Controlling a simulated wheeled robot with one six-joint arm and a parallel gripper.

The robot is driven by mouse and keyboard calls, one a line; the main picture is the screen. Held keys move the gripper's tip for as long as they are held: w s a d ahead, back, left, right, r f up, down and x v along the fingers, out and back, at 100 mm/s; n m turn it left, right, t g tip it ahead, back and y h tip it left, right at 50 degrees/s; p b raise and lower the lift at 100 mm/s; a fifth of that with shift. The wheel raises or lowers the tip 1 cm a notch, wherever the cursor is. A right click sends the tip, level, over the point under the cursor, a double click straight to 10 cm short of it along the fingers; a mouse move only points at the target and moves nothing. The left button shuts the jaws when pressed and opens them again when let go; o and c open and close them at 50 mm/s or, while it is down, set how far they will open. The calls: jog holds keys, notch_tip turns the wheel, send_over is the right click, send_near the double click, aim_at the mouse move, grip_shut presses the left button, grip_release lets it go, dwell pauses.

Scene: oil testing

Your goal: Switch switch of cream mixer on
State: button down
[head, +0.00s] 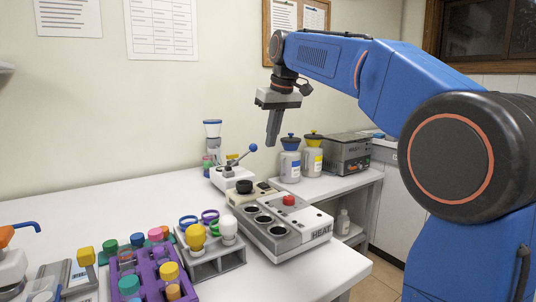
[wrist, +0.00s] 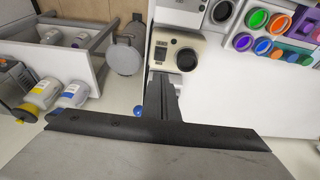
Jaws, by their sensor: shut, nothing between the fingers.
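The cream mixer (head: 265,190) stands on the white table between the grey HEAT block and the white device with a blue-knobbed lever. A black round cup sits on its top. In the wrist view the cream mixer (wrist: 192,36) shows from above, with the black round part and a small dark switch (wrist: 160,53) at its left side. I cannot tell the switch's position. My gripper (head: 272,143) is shut and empty, pointing down in the air above the table. In the wrist view the shut fingertips (wrist: 161,76) appear just below the switch in the picture.
The HEAT block (head: 285,228) with a red button stands in front of the mixer. The lever device (head: 232,176) is behind it. Capped bottles (head: 290,165) and a grey instrument (head: 347,154) stand to the right. A purple rack (head: 150,272) with coloured caps is at front left.

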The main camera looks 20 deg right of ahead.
aim_at(262, 183)
jog(key=shift+w+a+r+g+h, duration=0.1)
jog(key=shift+w+a+g+h, duration=0.2)
jog(key=shift+w, duration=0.35)
jog(key=shift+w+a+r+g+y, duration=0.1)
jog(key=shift+w+g, duration=0.25)
jog(key=shift+w, duration=0.25)
jog(key=shift+w+a+r+g+h, duration=0.1)
jog(key=shift+w+a+g+h, duration=0.2)
jog(key=shift+w, duration=0.35)
jog(key=shift+d, duration=0.15)
jog(key=f, duration=0.4)
jog(key=w+f, duration=0.1)
jog(key=f, duration=0.9)
jog(key=shift+w+a, duration=0.25)
